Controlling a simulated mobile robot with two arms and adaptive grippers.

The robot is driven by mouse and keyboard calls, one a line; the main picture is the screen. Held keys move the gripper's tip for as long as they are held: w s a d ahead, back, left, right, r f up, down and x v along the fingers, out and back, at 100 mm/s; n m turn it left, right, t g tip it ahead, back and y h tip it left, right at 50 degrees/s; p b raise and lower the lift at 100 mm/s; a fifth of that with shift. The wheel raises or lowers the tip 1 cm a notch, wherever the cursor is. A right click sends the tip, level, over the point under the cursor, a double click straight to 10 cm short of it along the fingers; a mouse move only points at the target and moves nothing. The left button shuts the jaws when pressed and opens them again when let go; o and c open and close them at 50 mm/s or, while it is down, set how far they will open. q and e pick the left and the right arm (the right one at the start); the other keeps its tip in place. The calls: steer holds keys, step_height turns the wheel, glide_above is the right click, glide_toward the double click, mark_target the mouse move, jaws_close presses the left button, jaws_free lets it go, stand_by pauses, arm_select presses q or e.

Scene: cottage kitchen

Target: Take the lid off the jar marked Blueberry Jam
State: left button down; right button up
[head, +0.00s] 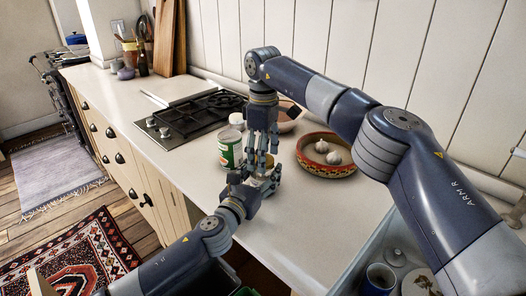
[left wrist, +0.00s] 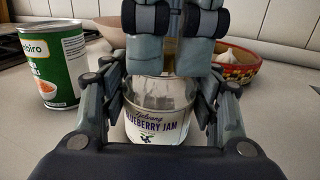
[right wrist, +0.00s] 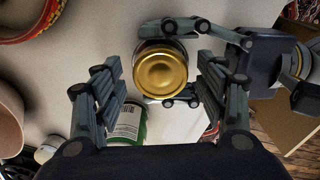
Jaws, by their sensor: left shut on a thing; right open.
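The jar marked Blueberry Jam (left wrist: 157,128) stands upright on the counter, its label facing the left wrist camera. Its gold lid (right wrist: 161,74) is on top in the right wrist view; right fingers cover it in the left wrist view. My left gripper (head: 254,183) is shut on the jar's body from the side, a finger on each side of it. My right gripper (head: 262,162) points down from above, open, its fingers on either side of the lid with gaps visible in the right wrist view. In the head view the grippers mostly hide the jar.
A green can (head: 229,148) stands close behind the jar, to the left. A patterned bowl (head: 326,160) with garlic is to the right, and a pinkish bowl (head: 287,122) is behind. A gas hob (head: 190,117) lies further left. Open counter (head: 300,215) lies in front of the patterned bowl.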

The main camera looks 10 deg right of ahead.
arm_select(q)
steer(key=shift+f, duration=0.15)
arm_select(e)
steer(key=c, duration=1.1)
steer(key=n, duration=0.6)
steer(key=shift+n, duration=0.3)
steer(key=n, duration=0.6)
steer(key=shift+n, duration=0.3)
steer(key=n, duration=0.8)
steer(key=shift+a, duration=0.1)
steer(key=n, duration=0.8)
steer(key=shift+s+r+n, duration=0.1)
steer(key=shift+n, duration=0.2)
steer(key=n, duration=2.4)
